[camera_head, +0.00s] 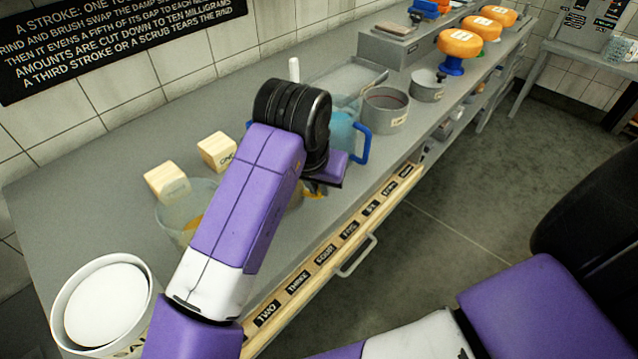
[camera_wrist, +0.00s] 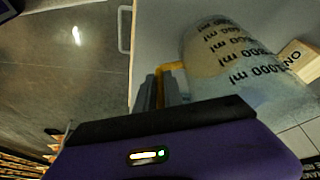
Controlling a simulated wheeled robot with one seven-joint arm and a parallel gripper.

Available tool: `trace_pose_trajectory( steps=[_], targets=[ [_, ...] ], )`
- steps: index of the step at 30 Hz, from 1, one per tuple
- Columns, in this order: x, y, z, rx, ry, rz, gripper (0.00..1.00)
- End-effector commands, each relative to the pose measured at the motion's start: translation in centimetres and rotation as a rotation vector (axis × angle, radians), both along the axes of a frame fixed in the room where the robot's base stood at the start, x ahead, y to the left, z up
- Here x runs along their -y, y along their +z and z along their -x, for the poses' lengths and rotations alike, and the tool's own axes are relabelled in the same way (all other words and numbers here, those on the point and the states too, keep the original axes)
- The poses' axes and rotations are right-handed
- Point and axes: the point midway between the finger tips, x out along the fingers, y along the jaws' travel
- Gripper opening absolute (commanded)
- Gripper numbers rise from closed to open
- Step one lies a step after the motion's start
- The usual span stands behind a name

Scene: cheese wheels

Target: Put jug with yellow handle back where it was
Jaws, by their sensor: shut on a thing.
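The jug with the yellow handle shows in the wrist view as a translucent jug (camera_wrist: 225,60) with black ml markings. My gripper (camera_wrist: 163,88) is shut on its yellow handle (camera_wrist: 172,67). In the head view my gripper (camera_head: 320,187) is low over the front of the bench, with a bit of yellow beside it. My arm hides most of the jug there. I cannot tell whether its base touches the bench. A jug with a blue handle (camera_head: 345,137) stands just behind my gripper.
Two wooden blocks (camera_head: 217,151) (camera_head: 167,183) and a clear vessel (camera_head: 172,214) stand left of my arm. A white tub (camera_head: 103,305) is at the front left. Grey pots (camera_head: 385,112) stand farther right. A labelled wooden strip (camera_head: 325,257) and drawer handle (camera_head: 357,257) line the bench front.

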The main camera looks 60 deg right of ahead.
Motion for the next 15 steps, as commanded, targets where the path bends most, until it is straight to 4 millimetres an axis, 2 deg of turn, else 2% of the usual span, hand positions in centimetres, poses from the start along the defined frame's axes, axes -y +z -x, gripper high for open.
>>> trace_pose_trajectory(
  steps=[1, 2, 5, 15],
  targets=[
    [0.02, -0.25, -0.01, 0.001, 0.000, 0.001, 0.00],
    [0.00, -0.28, 0.00, 0.000, 0.000, 0.000, 0.14],
    [0.00, -0.17, 0.00, 0.000, 0.000, 0.000, 0.34],
    [0.00, -0.02, 0.01, 0.000, 0.000, 0.000, 0.34]
  ],
)
